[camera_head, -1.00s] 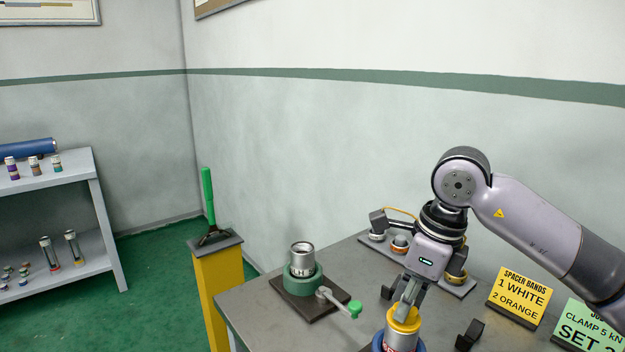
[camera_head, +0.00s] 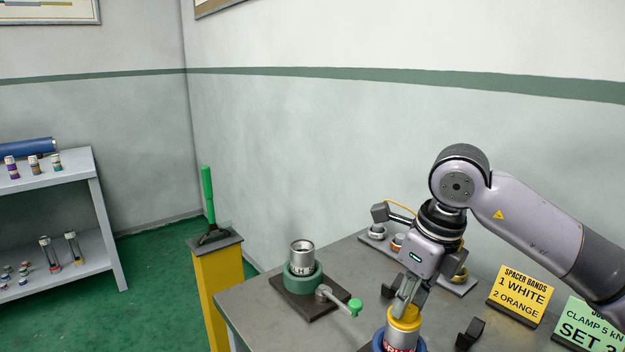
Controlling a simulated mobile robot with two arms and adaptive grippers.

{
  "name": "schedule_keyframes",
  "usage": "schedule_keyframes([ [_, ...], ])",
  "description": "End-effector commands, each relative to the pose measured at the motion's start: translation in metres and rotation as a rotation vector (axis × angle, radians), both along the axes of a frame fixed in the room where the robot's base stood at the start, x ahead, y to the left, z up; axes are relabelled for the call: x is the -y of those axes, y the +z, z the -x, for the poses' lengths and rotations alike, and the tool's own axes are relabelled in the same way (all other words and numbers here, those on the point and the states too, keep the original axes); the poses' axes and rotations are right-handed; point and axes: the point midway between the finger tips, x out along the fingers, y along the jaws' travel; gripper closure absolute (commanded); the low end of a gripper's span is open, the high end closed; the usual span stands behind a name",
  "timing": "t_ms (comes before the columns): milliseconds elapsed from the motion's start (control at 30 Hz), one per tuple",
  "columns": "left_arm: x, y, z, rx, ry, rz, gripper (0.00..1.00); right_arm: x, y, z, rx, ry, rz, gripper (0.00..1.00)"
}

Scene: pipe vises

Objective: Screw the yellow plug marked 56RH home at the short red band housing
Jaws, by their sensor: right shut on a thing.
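The yellow plug (camera_head: 405,317) sits at the top of a silver housing with a red band (camera_head: 399,345), in a blue ring vise (camera_head: 378,343) at the bottom edge of the view. Any marking on the plug is not readable from here. My right gripper (camera_head: 403,303) points down at the plug from above, its fingers shut on the plug's upper part. The lower part of the housing is cut off by the frame. My left gripper is not in view.
A green vise (camera_head: 301,284) holding a silver housing (camera_head: 302,256) stands left on the bench, its green-knobbed handle (camera_head: 354,306) sticking out. A tray (camera_head: 458,286) with plugs lies behind my gripper. Signs (camera_head: 520,293) stand right. A yellow pedestal (camera_head: 219,290) stands beyond the bench.

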Motion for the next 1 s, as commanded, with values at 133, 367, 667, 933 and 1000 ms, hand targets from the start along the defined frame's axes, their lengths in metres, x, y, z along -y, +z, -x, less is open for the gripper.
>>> schedule_keyframes([
  [133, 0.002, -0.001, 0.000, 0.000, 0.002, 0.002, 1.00, 0.000, 0.000, 0.000, 0.000, 0.000, 0.000, 0.73],
  [367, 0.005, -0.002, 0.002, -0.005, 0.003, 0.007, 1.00, 0.000, 0.000, 0.000, 0.000, 0.001, 0.000, 0.69],
  [667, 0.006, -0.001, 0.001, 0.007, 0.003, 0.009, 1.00, 0.000, 0.001, 0.000, -0.002, 0.216, -0.001, 0.69],
  [933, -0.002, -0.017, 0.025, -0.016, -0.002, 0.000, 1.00, 0.000, 0.001, 0.000, -0.003, 0.561, -0.002, 0.69],
  [1000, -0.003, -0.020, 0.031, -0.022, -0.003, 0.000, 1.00, 0.000, 0.002, -0.001, -0.002, 0.650, -0.002, 0.69],
])
